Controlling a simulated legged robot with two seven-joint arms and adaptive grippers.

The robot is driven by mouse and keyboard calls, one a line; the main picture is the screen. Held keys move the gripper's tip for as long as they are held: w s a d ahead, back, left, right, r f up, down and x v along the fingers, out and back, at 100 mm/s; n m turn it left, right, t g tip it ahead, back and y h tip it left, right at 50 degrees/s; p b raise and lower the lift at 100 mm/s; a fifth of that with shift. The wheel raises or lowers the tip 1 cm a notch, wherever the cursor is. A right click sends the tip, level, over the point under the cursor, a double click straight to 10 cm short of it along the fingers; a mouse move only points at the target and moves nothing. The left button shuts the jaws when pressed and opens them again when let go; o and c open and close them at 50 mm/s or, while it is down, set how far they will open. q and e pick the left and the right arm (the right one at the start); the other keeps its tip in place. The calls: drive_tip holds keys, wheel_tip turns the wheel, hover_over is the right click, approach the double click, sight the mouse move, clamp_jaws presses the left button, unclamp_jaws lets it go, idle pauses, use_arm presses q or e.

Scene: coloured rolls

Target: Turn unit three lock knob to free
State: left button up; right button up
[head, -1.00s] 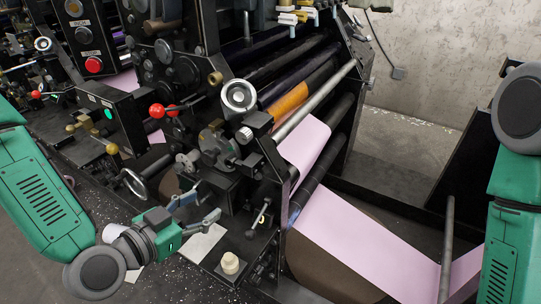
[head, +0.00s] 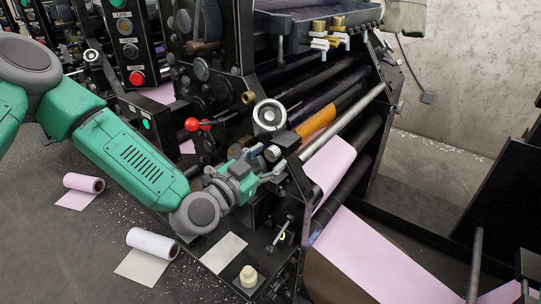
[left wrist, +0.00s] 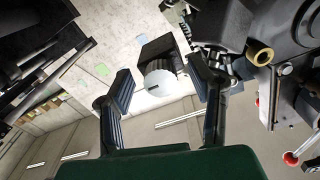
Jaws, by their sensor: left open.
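A small pale round knob (head: 272,153) sits on a black block at the front of the printing press, below a silver handwheel (head: 269,116). In the left wrist view the knob (left wrist: 159,79) shows a pale face with a short dark mark and a ridged side. I cannot read any label. My left gripper (head: 268,164) is open just in front of the knob. In the left wrist view its two fingers (left wrist: 166,95) stand apart, with the knob framed in the gap between them. I see no clear contact. My right gripper is not in view.
A red ball lever (head: 192,124) stands left of the handwheel, and a brass fitting (left wrist: 262,56) shows in the left wrist view. A pink web (head: 375,255) runs at the right. Paper rolls (head: 152,244) lie on the floor at the left. A beige knob (head: 248,276) stands on the front plate.

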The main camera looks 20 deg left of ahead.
use_arm(q)
drive_tip(key=shift+w+d, duration=0.25)
drive_tip(key=shift+w, duration=0.2)
clamp_jaws()
